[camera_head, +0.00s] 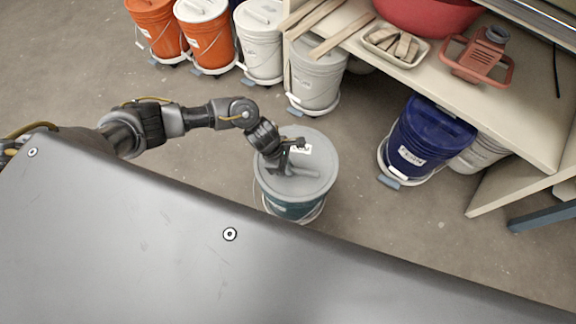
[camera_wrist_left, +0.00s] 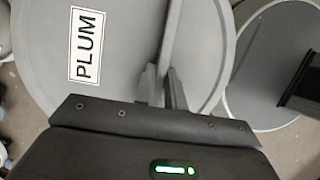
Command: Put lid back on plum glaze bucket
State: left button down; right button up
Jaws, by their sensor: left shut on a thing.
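A round grey lid (camera_head: 322,168) with a raised bar handle (camera_head: 293,183) covers the top of a dark teal bucket (camera_head: 292,211) in the head view. In the left wrist view the lid (camera_wrist_left: 125,35) carries a white label (camera_wrist_left: 85,45) reading PLUM. My left gripper (camera_head: 283,166) is over the lid, shut on its handle; in the left wrist view the fingers (camera_wrist_left: 164,86) close around the handle bar. I cannot tell whether the lid rests on the rim or is held just above it. The inside of the bucket is hidden. My right gripper is not in view.
Orange buckets (camera_head: 206,42), a white bucket (camera_head: 262,50) and a grey bucket (camera_head: 317,82) stand at the back. A blue bucket (camera_head: 422,140) stands right, by a table (camera_head: 520,125). Floor around the teal bucket is clear. Another grey disc (camera_wrist_left: 272,60) shows in the wrist view.

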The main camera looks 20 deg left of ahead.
pick_arm(q)
jog(key=shift+f+b, duration=0.1)
jog(key=shift+b, duration=0.3)
dwell(0.4)
jog(key=c, duration=0.9)
grip_release()
jog(key=shift+r+p, duration=2.3)
jog(key=shift+r, duration=1.2)
grip_shut()
